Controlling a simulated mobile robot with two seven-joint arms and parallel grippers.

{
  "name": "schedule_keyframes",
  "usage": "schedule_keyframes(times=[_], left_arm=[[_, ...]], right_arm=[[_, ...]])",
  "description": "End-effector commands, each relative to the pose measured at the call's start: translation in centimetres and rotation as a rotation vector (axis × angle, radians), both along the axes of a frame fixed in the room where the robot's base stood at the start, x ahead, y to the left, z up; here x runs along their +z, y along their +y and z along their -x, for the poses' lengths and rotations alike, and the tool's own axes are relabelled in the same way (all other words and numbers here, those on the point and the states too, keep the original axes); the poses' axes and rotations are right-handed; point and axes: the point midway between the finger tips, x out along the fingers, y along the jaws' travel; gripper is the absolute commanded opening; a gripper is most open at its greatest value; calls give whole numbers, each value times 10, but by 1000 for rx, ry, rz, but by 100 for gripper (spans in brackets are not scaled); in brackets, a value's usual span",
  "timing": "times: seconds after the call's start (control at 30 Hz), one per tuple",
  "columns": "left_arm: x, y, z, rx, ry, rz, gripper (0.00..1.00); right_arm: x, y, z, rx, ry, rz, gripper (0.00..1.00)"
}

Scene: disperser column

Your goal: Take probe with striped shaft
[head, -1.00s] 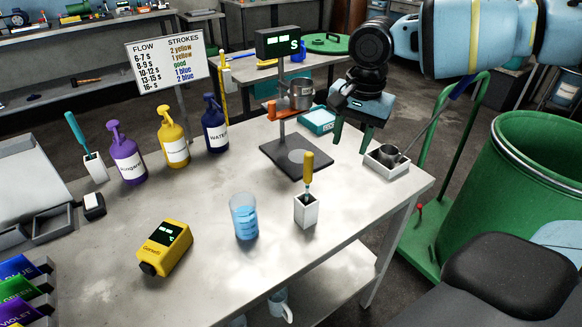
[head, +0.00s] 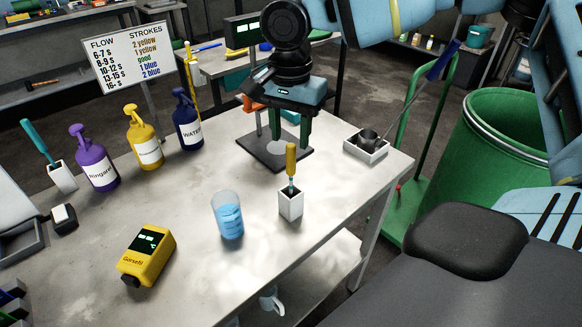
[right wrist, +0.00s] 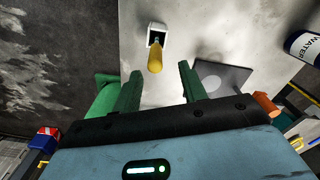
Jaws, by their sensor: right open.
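A probe with a yellow handle (head: 291,158) stands upright in a small white holder (head: 290,206) near the table's front edge. Only a short bit of its shaft shows, too small to tell stripes. Another probe with a teal handle (head: 36,137) leans in a white holder (head: 62,178) at the left; its shaft is mostly hidden. My right gripper (head: 290,140) is open and empty, fingers down, just above and behind the yellow handle. In the right wrist view the yellow handle (right wrist: 155,62) shows between and beyond the fingertips, apart from them. My left gripper is not in view.
A beaker of blue liquid (head: 228,215) stands left of the front holder. A yellow device (head: 147,255) lies nearer. A dark stand base (head: 262,155) is behind the holder, and a tray with a ladle (head: 366,148) is at right. Bottles (head: 97,170) line the left.

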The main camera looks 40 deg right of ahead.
Motion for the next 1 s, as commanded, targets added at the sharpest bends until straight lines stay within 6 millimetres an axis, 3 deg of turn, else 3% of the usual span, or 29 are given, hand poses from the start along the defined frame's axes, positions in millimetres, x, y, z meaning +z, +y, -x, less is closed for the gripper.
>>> schedule_keyframes(times=[0.33,0.67,1.0], left_arm=[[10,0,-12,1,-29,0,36],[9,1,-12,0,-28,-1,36],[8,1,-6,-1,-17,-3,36]], right_arm=[[-43,3,8,-1,2,0,42],[-50,3,7,-1,1,0,42],[-49,3,7,-1,0,0,0]])
